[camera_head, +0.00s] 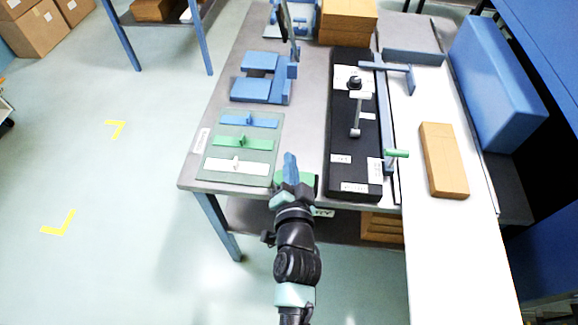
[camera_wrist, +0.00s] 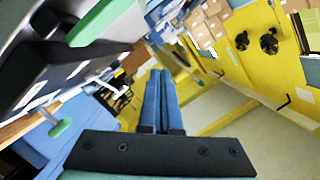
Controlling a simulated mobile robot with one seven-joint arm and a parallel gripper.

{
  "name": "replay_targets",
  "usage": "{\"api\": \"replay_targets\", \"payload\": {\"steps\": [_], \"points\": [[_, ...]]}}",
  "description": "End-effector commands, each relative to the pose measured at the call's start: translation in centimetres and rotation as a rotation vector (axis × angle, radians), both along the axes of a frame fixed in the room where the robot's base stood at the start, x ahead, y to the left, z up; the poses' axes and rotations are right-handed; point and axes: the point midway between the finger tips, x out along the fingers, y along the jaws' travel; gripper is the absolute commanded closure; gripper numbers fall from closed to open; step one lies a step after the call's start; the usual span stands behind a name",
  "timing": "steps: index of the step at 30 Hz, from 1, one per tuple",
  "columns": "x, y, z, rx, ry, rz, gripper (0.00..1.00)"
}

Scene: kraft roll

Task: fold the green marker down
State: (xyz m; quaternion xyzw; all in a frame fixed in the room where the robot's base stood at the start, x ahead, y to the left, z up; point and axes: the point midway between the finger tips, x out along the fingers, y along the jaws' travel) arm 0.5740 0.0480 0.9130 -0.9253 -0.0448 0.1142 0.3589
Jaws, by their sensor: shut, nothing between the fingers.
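My gripper (camera_head: 290,158) has blue fingers, shut with nothing between them, at the table's front edge, right of the mat with coloured strips. The fingers also show in the wrist view (camera_wrist: 160,74). A green strip (camera_head: 243,142) with a small upright tab lies on the mat between a blue strip (camera_head: 249,120) and a white strip (camera_head: 237,166). Another green piece (camera_head: 311,182) shows just right of my gripper, partly hidden by it. A green plate (camera_wrist: 105,22) is close in the wrist view. I cannot tell which green piece is the marker.
A black board (camera_head: 343,178) with labels and a lever lies right of my gripper. A green-ended handle (camera_head: 397,153) stands out at its right, also in the wrist view (camera_wrist: 60,128). A tan block (camera_head: 442,160) lies on white paper. Blue blocks (camera_head: 258,90) stand behind the mat.

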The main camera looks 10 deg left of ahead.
Motion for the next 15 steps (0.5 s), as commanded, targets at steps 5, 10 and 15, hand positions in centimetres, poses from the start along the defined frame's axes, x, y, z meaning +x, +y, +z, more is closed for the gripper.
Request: {"api": "replay_targets", "payload": {"steps": [5,10,15], "points": [[-2.3,-0.1,1.5,-0.002,0.005,-0.001,1.00],[-5.5,-0.1,2.3,0.000,0.003,0.000,1.00],[-7.9,-0.1,2.9,0.000,0.003,0.000,1.00]]}}
